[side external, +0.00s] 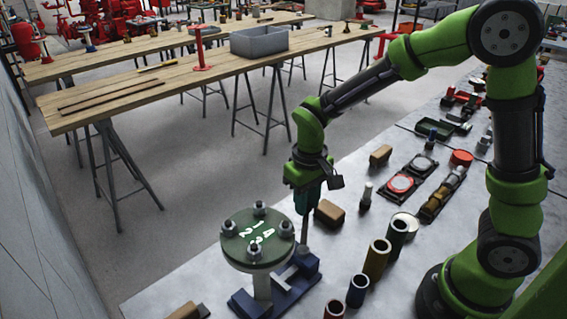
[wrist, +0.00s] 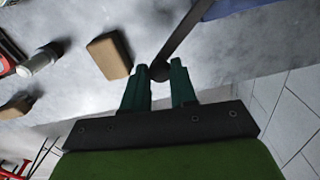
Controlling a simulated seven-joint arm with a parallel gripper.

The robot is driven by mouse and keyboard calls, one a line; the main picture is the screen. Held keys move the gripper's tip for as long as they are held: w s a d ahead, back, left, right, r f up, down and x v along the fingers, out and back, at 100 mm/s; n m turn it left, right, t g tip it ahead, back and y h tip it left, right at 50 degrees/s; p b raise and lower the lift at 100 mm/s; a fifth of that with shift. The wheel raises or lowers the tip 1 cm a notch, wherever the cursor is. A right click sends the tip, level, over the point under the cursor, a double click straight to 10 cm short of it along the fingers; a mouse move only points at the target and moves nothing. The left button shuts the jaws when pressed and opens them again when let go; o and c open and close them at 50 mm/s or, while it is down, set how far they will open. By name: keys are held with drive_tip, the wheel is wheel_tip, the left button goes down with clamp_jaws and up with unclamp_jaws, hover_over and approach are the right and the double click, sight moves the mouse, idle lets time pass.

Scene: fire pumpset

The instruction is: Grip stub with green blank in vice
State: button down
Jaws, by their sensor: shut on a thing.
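The green blank (side external: 236,252) is a round disc with white numerals and several bolts with nuts on its top face. It sits level on the stub (side external: 262,289), a grey upright pipe. The stub's lower end stands at the blue vice (side external: 303,271); the blank partly hides the jaws, so I cannot tell how tightly they close on it. My gripper (side external: 306,207) points down to the right of the blank. Its green fingers (wrist: 160,78) are shut on the round end of the dark vice handle (wrist: 179,39). The blue vice body shows at the wrist view's top right corner (wrist: 240,7).
Brown blocks (side external: 329,213) (wrist: 109,55) lie on the grey bench near my gripper. Several tube pieces (side external: 376,259) stand right of the vice. Small trays and fittings (side external: 401,183) lie farther back. Wooden trestle tables (side external: 150,85) stand beyond the bench.

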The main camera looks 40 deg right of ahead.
drive_tip(key=shift+d+r, duration=0.1)
drive_tip(key=shift+d, duration=0.05)
drive_tip(key=c, duration=0.9)
unclamp_jaws()
drive_tip(key=shift+s, duration=0.1)
wheel_tip(320, 180, up, 17)
drive_tip(key=shift+f, duration=0.1)
